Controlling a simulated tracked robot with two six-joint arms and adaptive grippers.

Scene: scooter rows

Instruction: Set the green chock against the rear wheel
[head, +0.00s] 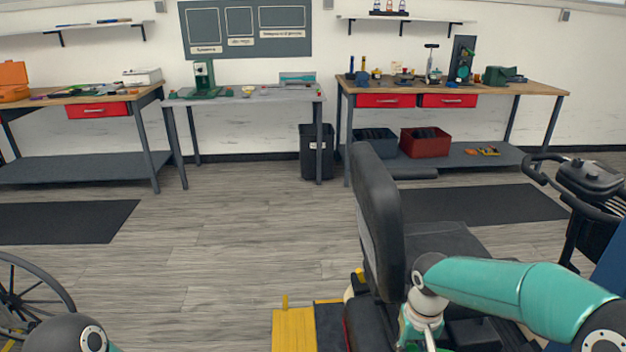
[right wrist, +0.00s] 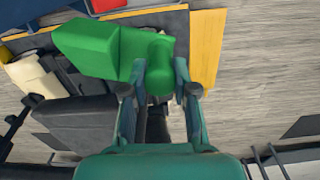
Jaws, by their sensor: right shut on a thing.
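The green chock (right wrist: 100,47) has a wedge-like block and a rounded knob. In the right wrist view, my right gripper (right wrist: 159,90) is shut on the knob end. The chock is over the dark and yellow floor platform, beside the scooter; I cannot tell its height. The mobility scooter (head: 378,220) shows in the head view by its black seat, with my right arm in front of it. Its dark and cream parts show at the left of the right wrist view (right wrist: 35,78). I cannot make out the rear wheel clearly. My left gripper is out of view.
A yellow-edged platform (head: 293,330) lies left of the scooter. A spoked wheel (head: 30,295) stands at the lower left. Handlebars (head: 590,180) are at the right. Workbenches line the back wall, with a black bin (head: 316,152) between them. The middle floor is clear.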

